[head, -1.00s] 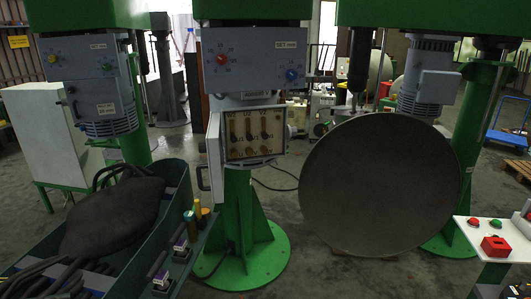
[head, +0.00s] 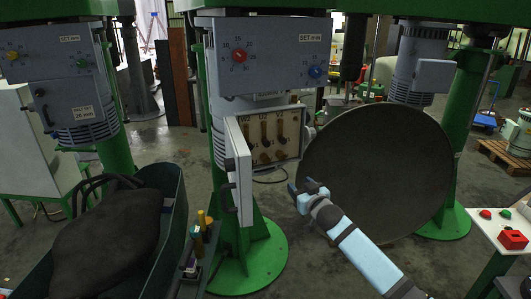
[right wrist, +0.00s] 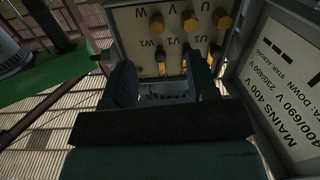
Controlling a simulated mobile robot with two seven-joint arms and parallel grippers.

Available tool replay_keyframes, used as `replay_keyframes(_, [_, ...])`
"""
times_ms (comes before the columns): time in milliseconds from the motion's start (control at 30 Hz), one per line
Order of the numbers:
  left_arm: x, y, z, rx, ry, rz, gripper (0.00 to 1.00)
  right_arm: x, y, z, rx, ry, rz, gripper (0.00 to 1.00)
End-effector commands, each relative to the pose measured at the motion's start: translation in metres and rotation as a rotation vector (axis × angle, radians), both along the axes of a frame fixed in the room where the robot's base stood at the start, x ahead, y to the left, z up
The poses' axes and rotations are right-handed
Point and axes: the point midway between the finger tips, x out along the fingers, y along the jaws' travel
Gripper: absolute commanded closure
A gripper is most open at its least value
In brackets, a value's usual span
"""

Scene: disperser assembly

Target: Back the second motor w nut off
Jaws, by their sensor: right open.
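The open motor terminal box (head: 275,135) is in the middle of the head view, its door swung out to the left. It holds brass-coloured terminals and bars with U, V and W lettering. In the right wrist view the terminal board (right wrist: 130,22) shows a row of brass nuts, with darker posts below. One brass nut (right wrist: 157,23) is just above the W1 mark; which nut is the second W nut I cannot tell. My right gripper (head: 307,188) is open and empty, below and right of the box. Its two fingers (right wrist: 163,68) point towards the board, apart from the nuts.
The box door (head: 238,170) stands out at left, and its printed inner face (right wrist: 275,90) is close at right in the wrist view. A large round dark disc (head: 385,175) is behind my right arm. A green bin (head: 170,185) stands left; a button panel (head: 505,228) stands right.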

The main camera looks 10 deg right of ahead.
Motion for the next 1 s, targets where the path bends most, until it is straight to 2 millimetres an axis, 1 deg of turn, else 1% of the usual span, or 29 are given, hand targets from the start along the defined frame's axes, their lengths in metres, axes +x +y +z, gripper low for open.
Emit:
replay_keyframes(33, [-0.001,0.001,-0.001,0.001,0.003,0.002,1.00,0.008,-0.004,0.011,-0.002,-0.013,-0.004,0.47])
replay_keyframes(100, [-0.001,0.002,-0.001,0.002,0.005,0.003,1.00,0.014,-0.006,0.019,0.000,-0.022,-0.007,0.47])
replay_keyframes(200, [-0.003,0.002,-0.002,0.002,0.007,0.003,1.00,0.021,-0.007,0.023,0.002,-0.026,-0.009,0.47])
replay_keyframes(267, [-0.004,0.001,-0.003,0.000,0.009,0.002,1.00,0.027,-0.006,0.023,0.002,-0.026,-0.010,0.47])
replay_keyframes(367, [-0.006,-0.002,-0.002,-0.003,0.011,0.000,1.00,0.042,-0.004,0.024,0.000,-0.028,-0.009,0.47])
replay_keyframes(433, [-0.007,-0.004,-0.010,-0.004,0.010,-0.004,1.00,0.056,-0.001,0.020,0.000,-0.027,-0.009,0.47])
replay_keyframes(533, [-0.007,-0.006,-0.011,0.005,-0.005,-0.020,1.00,0.076,0.002,0.020,0.000,-0.028,-0.008,0.47])
replay_keyframes(633, [-0.006,-0.004,-0.019,0.012,-0.014,-0.031,1.00,0.094,0.005,0.018,0.000,-0.028,-0.008,0.47])
replay_keyframes(800, [-0.005,-0.001,-0.038,0.019,-0.009,-0.041,1.00,0.122,0.010,0.018,0.000,-0.027,-0.009,0.47])
replay_keyframes(900, [-0.003,-0.004,-0.046,0.015,-0.010,-0.044,1.00,0.135,0.011,0.018,0.001,-0.027,-0.009,0.47])
replay_keyframes(1000, [0.001,-0.007,-0.049,0.011,-0.013,-0.047,1.00,0.144,0.013,0.019,0.000,-0.027,-0.008,0.47])
